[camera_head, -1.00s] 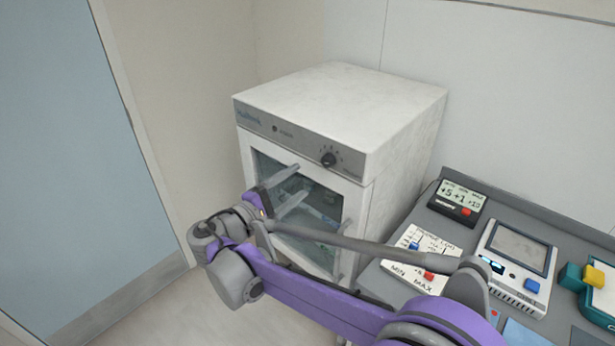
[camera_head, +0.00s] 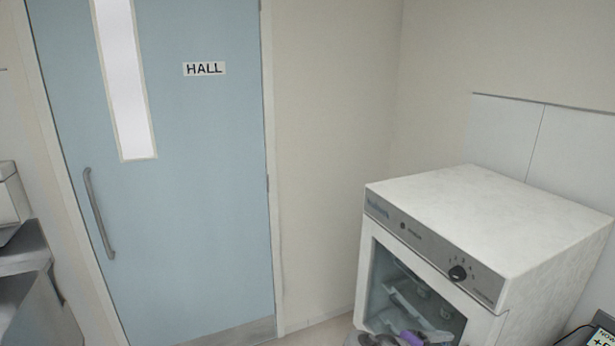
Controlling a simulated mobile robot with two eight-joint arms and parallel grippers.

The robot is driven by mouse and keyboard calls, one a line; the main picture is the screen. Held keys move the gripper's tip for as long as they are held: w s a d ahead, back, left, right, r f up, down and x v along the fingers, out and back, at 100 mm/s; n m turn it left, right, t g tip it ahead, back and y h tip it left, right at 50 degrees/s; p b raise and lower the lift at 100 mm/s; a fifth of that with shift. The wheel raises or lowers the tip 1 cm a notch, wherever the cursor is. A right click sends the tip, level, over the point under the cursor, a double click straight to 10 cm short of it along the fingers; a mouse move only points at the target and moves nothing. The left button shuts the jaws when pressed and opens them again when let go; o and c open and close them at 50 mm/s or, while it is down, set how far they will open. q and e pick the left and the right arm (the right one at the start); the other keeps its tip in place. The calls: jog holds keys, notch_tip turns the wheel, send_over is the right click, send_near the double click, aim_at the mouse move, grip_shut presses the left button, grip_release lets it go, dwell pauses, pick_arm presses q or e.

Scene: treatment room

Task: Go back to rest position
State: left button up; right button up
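A small purple and grey part of my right arm (camera_head: 410,339) shows at the bottom edge, in front of the white cabinet (camera_head: 490,215). Pale slanted shapes (camera_head: 415,312) show just above it, against the cabinet's glass front. I cannot tell for sure whether they are my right gripper's fingers or things inside the cabinet, nor whether the fingers are apart. I see nothing held. My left arm and gripper are out of view.
A blue door (camera_head: 200,190) with a HALL sign (camera_head: 204,69) and a long handle (camera_head: 98,214) stands at the left. A grey metal counter (camera_head: 35,290) is at the far left. A dark-edged device (camera_head: 601,335) shows at the bottom right corner.

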jog(key=s+a+f+m+y, duration=0.3)
jog(key=s+a+f+y, duration=0.1)
jog(key=s, duration=0.4)
jog(key=s+a+f+m+y, duration=0.3)
jog(key=s+a+f+y, duration=0.2)
jog(key=s+f+y, duration=0.2)
notch_tip(320, 180, down, 2)
jog(key=shift+s+f+m+t, duration=0.1)
jog(key=shift+s+m+t, duration=0.25)
jog(key=shift+s, duration=0.2)
